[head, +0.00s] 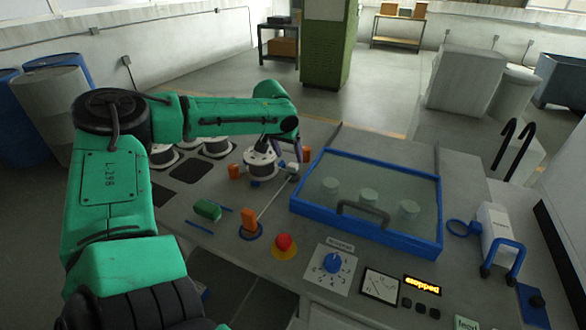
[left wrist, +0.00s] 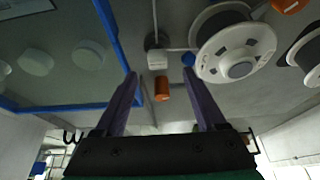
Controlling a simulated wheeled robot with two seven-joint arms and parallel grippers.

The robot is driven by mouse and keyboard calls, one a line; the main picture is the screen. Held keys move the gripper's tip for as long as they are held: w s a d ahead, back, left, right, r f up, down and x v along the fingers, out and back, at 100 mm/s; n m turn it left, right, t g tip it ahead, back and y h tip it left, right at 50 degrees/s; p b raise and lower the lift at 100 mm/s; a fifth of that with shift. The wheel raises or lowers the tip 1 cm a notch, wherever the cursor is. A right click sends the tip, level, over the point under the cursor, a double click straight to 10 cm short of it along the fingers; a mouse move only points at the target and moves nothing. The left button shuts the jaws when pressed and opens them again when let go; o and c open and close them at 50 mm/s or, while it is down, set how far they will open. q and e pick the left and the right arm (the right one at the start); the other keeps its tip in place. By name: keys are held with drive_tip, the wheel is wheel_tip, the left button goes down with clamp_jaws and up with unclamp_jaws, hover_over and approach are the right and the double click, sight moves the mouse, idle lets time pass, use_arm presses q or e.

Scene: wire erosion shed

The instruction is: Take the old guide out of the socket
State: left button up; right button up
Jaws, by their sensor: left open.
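That cylinder also shows in the head view (head: 307,154). A small whitish block (head: 293,168) stands just in front of the gripper; it shows in the left wrist view (left wrist: 158,60) next to a blue knob (left wrist: 188,60). No label shows which piece is the old guide or its socket. My right gripper is out of view.
The blue-framed tank (head: 314,207) with a handled cover stands right of the gripper. A white spool (left wrist: 236,52) is close on the left in the head view. An orange piece (head: 249,219), a green block (head: 207,210) and a red button (head: 284,242) are nearer.

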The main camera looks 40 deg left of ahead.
sight(293, 164)
use_arm(q)
drive_tip(key=x, duration=0.2)
drive_tip(key=p+x, duration=0.1)
drive_tip(key=x, duration=0.1)
drive_tip(key=shift+w+d+r, duration=0.1)
drive_tip(key=shift+w+d, duration=0.05)
drive_tip(key=shift+d, duration=0.05)
drive_tip(key=shift+p+x, duration=0.3)
drive_tip(key=shift+x, duration=0.8)
drive_tip(key=shift+a+f, duration=0.1)
drive_tip(key=shift+f, duration=0.25)
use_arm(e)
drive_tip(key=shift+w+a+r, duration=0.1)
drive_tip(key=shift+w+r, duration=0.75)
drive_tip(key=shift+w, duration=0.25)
use_arm(q)
clamp_jaws()
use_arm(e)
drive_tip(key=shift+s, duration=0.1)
